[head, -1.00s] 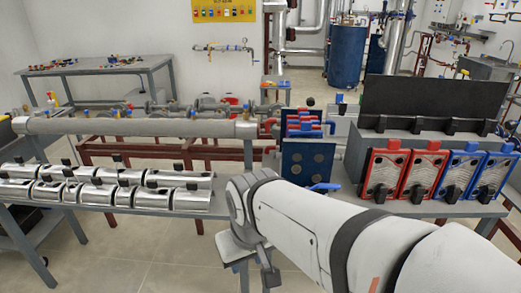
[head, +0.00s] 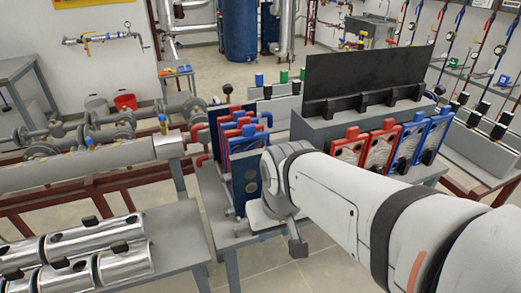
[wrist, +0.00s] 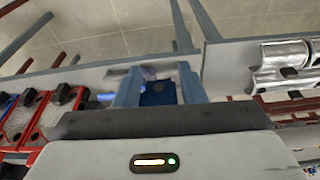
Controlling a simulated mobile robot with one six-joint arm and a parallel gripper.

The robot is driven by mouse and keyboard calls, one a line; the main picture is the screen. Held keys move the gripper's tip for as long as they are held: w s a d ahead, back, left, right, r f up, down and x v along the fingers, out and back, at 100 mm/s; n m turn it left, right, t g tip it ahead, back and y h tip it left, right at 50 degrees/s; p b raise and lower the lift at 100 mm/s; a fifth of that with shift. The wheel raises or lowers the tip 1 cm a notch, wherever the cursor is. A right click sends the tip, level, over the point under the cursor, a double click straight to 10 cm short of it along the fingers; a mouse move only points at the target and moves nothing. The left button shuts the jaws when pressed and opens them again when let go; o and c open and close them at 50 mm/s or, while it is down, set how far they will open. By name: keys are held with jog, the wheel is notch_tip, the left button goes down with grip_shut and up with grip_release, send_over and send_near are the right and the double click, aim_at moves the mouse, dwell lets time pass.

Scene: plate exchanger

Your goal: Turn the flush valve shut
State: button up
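The plate exchanger, a stack of blue and red plates (head: 240,138), stands at the end of the grey pipe bench, just beyond my arm in the head view. Its dark blue front plate (wrist: 158,92) with a round disc shows in the wrist view. It lies between the two spread blue-grey fingers of my gripper (wrist: 159,78), which look open and empty. A small bright blue part (wrist: 105,97) beside the left finger may be a valve handle. I cannot clearly make out the flush valve.
Metal cylinders (head: 97,240) lie on the left bench. A grey pipe (head: 90,163) runs along behind. Clear floor shows between the benches.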

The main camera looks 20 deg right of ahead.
jog(key=shift+o, duration=0.4)
jog(key=shift+w+a, duration=0.2)
jog(key=shift+a, duration=0.1)
jog(key=shift+o, duration=0.6)
jog(key=shift+w+d+r, duration=0.1)
jog(key=shift+r, duration=0.05)
jog(key=w+d+f+m+g+p, duration=0.1)
jog(key=w+d+m+p, duration=0.1)
jog(key=w+d+m, duration=0.2)
jog(key=w+d+f+m+p, duration=0.1)
jog(key=w+d+m+p, duration=0.2)
jog(key=w+d+m, duration=0.2)
jog(key=w+d+f+m+g+p, duration=0.1)
jog(key=w+d+f+m+p, duration=0.1)
jog(key=w+d+m, duration=0.3)
jog(key=shift+w+d+m+g+p, duration=0.15)
jog(key=shift+w+m+p, duration=0.1)
jog(key=shift+w+m, duration=0.65)
jog(key=shift+w+d+m+g+p, duration=0.15)
jog(key=shift+w+m, duration=0.35)
jog(key=shift+w, duration=0.8)
jog(key=shift+w+d+f, duration=0.15)
jog(key=shift+f, duration=0.1)
jog(key=shift+m, duration=0.3)
notch_tip(320, 180, down, 8)
jog(key=shift+r+p, duration=0.1)
jog(key=shift+p, duration=0.5)
grip_shut()
